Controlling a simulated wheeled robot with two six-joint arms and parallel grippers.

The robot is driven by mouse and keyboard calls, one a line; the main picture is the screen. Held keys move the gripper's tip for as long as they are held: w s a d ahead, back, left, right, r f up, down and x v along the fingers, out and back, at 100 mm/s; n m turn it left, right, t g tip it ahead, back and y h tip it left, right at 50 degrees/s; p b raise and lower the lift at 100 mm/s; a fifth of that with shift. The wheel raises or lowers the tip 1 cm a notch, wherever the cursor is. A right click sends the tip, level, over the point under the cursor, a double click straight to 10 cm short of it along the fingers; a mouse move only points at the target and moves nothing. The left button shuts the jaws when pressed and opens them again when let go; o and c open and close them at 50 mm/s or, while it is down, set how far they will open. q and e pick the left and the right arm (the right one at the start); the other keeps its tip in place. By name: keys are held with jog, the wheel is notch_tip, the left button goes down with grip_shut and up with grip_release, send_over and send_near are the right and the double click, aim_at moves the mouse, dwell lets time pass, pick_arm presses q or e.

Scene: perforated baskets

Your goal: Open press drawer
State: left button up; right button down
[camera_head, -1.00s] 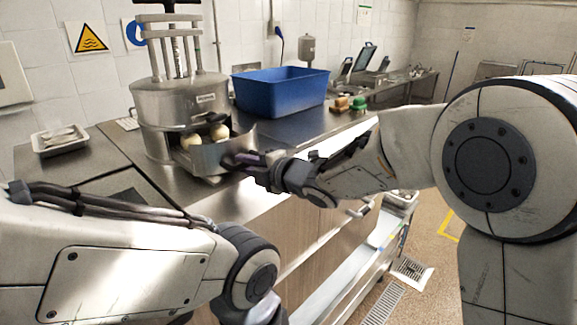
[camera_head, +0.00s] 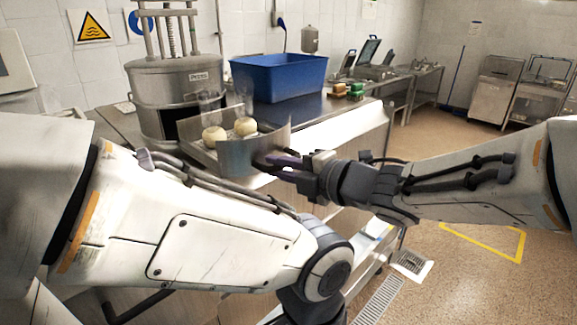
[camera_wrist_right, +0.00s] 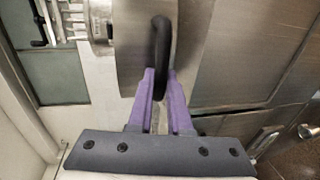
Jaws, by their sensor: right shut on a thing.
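The press (camera_head: 180,95) is a round steel machine on the counter at the left of the head view. Its drawer (camera_head: 240,155), a curved metal tray, is pulled out from the press's front opening. Two pale round cheese-like pieces, one (camera_head: 214,133) and another (camera_head: 246,126), sit in it. My right gripper (camera_head: 268,158) is at the drawer's front. In the right wrist view its purple fingers (camera_wrist_right: 160,85) are closed around the black drawer handle (camera_wrist_right: 161,45). My left arm crosses the lower left of the head view, and its gripper is out of the picture.
A blue bin (camera_head: 280,78) stands on the counter right of the press. Green and yellow sponges (camera_head: 350,90) lie beyond it. The steel counter (camera_head: 330,108) runs to the back right. Open floor (camera_head: 470,250) lies right of the counter.

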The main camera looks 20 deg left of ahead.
jog(key=shift+w+d+f, duration=0.1)
jog(key=shift+w+d, duration=0.05)
jog(key=shift+d, duration=0.1)
jog(key=c, duration=0.9)
grip_release()
jog(key=shift+o, duration=0.3)
jog(key=shift+d, duration=0.15)
jog(key=shift+a, duration=0.2)
jog(key=b+v, duration=0.1)
jog(key=v, duration=0.9)
jog(key=shift+d, duration=0.15)
